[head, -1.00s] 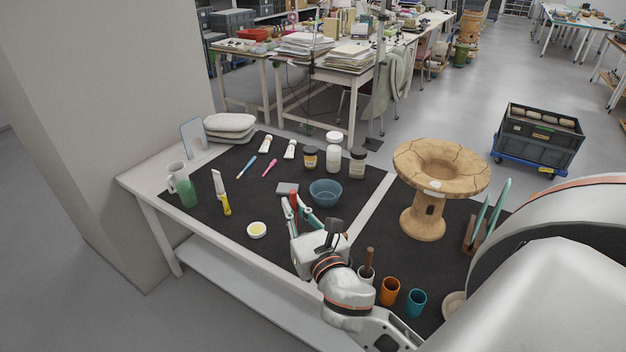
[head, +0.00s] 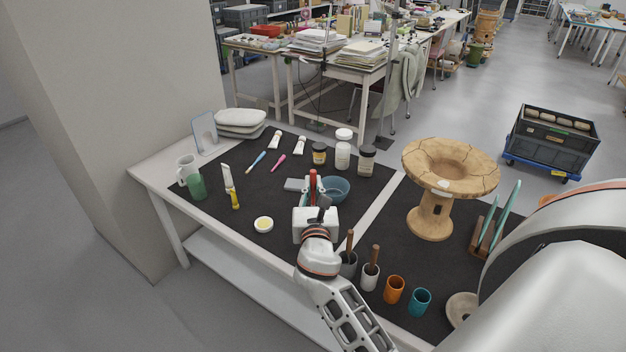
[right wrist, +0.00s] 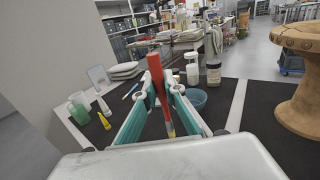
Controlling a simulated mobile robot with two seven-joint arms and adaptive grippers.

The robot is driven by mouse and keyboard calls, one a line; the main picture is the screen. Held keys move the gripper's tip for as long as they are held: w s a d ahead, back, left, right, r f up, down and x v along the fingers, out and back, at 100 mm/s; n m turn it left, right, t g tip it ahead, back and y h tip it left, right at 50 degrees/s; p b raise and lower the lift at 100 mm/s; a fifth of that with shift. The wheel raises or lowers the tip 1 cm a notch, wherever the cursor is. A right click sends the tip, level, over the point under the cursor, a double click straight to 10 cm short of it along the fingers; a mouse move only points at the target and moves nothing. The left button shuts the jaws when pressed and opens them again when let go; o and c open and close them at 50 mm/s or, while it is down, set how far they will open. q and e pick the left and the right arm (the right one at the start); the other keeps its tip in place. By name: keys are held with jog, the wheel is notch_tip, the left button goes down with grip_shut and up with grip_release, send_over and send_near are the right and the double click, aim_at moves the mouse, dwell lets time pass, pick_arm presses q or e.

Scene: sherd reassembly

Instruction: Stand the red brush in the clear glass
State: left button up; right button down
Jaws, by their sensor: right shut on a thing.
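My right gripper (head: 312,190) is shut on the red brush (head: 312,181) above the dark mat, in front of the blue bowl in the head view. In the right wrist view the red brush (right wrist: 157,82) stands between the teal fingers, tilted a little, with a yellowish part low down. Its lower end is hard to make out. A grey, perhaps see-through cup (head: 348,267) with a brown-handled tool in it stands at the front of the mat. I cannot tell for sure whether it is the clear glass. My left gripper is not in view.
A white cup (head: 369,280) holding a tool, an orange cup (head: 394,291) and a teal cup (head: 419,302) line the front edge. The blue bowl (head: 338,188), several jars and a wooden spool (head: 433,215) stand behind.

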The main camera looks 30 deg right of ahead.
aim_at(313, 200)
jog(key=shift+f, duration=0.45)
jog(key=shift+f+b, duration=0.25)
jog(key=shift+b, duration=0.2)
jog(key=shift+f+b, duration=0.3)
jog(key=shift+b, duration=0.05)
jog(key=shift+f, duration=0.2)
jog(key=shift+f+b, duration=0.55)
jog(key=shift+b, duration=0.2)
jog(key=shift+f+b, duration=0.4)
jog(key=shift+f, duration=0.15)
jog(key=shift+f+b, duration=0.8)
jog(key=shift+f, duration=0.5)
jog(key=shift+f+b, duration=0.55)
jog(key=shift+f, duration=0.2)
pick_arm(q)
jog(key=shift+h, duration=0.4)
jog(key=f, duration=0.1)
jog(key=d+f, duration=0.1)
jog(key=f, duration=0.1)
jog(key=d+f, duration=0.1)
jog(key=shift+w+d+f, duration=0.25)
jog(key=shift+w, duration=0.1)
pick_arm(e)
jog(key=shift+f, duration=0.3)
